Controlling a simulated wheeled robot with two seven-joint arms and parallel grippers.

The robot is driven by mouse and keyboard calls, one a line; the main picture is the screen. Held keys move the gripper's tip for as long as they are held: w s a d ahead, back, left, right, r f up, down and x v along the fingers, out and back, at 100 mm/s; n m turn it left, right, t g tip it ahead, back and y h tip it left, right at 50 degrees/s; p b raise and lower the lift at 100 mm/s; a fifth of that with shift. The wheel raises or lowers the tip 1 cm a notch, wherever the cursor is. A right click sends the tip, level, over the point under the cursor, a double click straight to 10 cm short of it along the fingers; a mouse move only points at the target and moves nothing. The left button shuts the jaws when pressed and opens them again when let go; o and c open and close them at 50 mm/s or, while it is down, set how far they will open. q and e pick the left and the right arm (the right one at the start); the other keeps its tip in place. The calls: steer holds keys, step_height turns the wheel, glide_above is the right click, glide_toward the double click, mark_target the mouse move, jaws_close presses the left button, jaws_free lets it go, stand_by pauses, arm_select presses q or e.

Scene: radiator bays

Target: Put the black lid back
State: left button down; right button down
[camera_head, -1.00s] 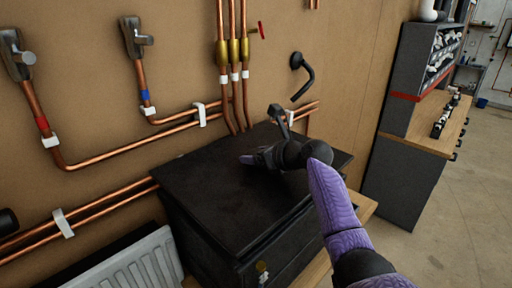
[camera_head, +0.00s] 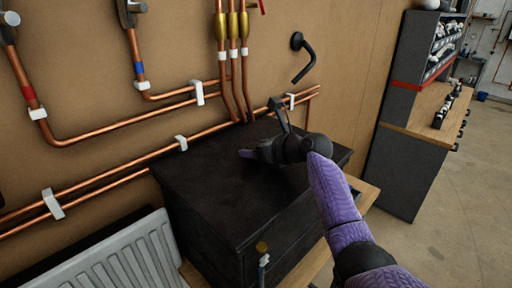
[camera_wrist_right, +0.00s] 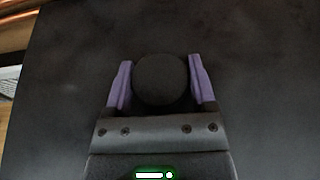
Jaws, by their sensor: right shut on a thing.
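The black lid (camera_head: 215,190) is a broad, flat, dark slab over the top of a black box (camera_head: 285,240) by the wall. My right gripper (camera_head: 250,153) is low over the lid, toward its far right part. In the right wrist view, the purple fingers of the right gripper (camera_wrist_right: 160,85) are shut on a round black knob (camera_wrist_right: 162,80), with the dark lid surface behind it. The gripper and wrist hide the knob in the head view. I cannot tell whether a gap lies between lid and box. My left gripper is out of view.
Copper pipes (camera_head: 120,182) run along the wall behind the box. A white radiator (camera_head: 120,260) stands at the left, and a brass-topped fitting (camera_head: 262,248) is at the box's front. A black hook (camera_head: 303,58) sticks out of the wall. A wooden surface (camera_head: 362,190) shows at the right.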

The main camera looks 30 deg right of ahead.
steer(key=shift+f, duration=0.2)
jaws_free()
steer(key=shift+f, duration=0.1)
